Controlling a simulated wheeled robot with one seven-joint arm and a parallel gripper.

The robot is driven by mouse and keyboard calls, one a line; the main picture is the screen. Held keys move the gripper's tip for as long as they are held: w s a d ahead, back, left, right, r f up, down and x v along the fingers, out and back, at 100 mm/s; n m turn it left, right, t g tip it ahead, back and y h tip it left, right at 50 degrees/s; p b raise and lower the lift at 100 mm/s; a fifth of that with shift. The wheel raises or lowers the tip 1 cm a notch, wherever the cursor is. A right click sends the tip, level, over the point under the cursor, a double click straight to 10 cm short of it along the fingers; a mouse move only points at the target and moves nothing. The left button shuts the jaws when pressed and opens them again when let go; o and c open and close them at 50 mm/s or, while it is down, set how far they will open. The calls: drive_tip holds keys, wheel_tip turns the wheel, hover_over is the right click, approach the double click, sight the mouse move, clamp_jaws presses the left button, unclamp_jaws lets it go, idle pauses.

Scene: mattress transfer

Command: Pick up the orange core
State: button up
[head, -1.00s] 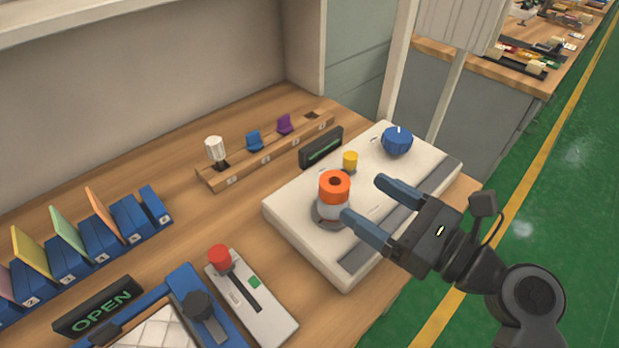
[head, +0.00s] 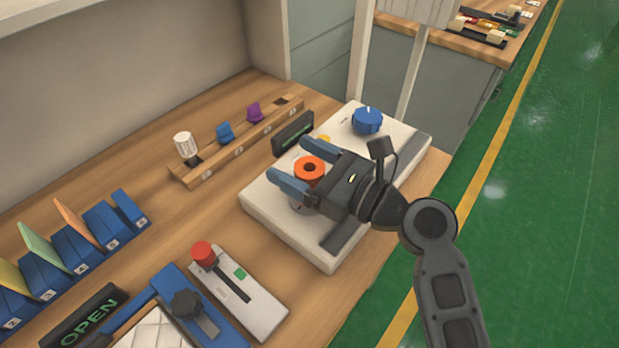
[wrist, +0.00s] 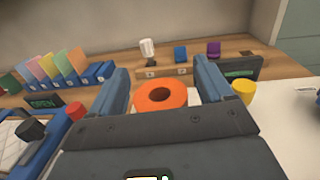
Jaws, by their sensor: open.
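The orange core (head: 310,168) is a short ring with a dark hole in its top, standing on the white machine (head: 285,232). It also shows in the wrist view (wrist: 160,97), between the two blue fingers. My gripper (head: 304,165) is open, with one finger on each side of the core. In the head view the gripper body hides part of the core's base. I cannot tell whether either finger touches it.
A blue knob (head: 367,121) sits at the machine's far end, and a yellow button (wrist: 244,90) stands just right of the fingers. A black display (head: 293,134) is behind. A red-knobbed lever box (head: 240,290) is at the front left.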

drive_tip(key=shift+c, duration=0.2)
drive_tip(key=c, duration=1.1)
